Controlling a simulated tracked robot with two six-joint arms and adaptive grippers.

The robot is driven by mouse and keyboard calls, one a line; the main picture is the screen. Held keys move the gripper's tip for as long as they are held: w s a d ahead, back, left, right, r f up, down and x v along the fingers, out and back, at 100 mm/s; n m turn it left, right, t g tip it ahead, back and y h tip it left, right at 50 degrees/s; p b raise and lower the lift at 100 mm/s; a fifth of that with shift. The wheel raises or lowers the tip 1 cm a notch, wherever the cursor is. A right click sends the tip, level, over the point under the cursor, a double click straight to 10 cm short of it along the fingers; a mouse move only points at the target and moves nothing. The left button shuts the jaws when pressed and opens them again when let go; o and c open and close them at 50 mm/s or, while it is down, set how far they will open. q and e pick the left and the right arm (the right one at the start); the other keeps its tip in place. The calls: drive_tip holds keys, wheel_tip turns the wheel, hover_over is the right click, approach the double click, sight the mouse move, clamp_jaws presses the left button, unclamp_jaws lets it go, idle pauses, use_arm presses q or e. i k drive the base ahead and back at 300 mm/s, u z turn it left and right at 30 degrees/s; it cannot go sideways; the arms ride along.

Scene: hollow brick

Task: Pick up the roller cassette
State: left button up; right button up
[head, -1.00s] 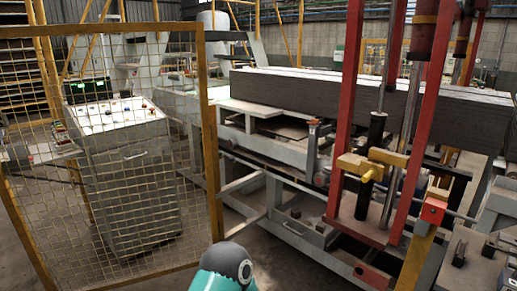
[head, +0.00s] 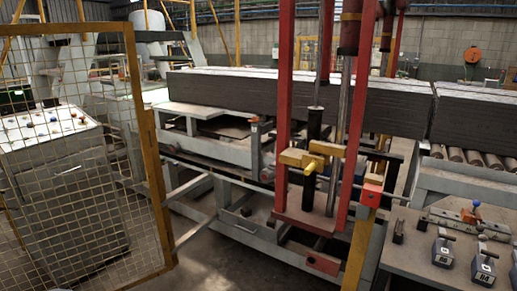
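Neither of my grippers shows in the head view. I cannot pick out the roller cassette with certainty. At the lower right, a grey workbench (head: 405,256) carries several small grey units with dark handles, such as one labelled unit (head: 484,266) near the front and another labelled unit (head: 443,250) to its left. Behind them lies a flat grey fixture (head: 455,217) with an orange and blue knob on it. The bench is cut off by the right and bottom picture edges.
A red-framed press (head: 285,120) and a yellow post (head: 361,245) stand just left of the bench. A roller conveyor (head: 462,156) bearing dark slabs (head: 470,118) runs behind it. A yellow mesh fence (head: 75,170) is at the left. Some floor (head: 215,268) shows bare at the bottom.

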sight(483, 273)
drive_tip(key=u, duration=0.1)
drive_tip(key=i, duration=1)
drive_tip(key=z, duration=0.2)
drive_tip(key=k, duration=0.85)
drive_tip(key=u, duration=0.3)
drive_tip(key=i, duration=0.95)
drive_tip(key=z, duration=1.55)
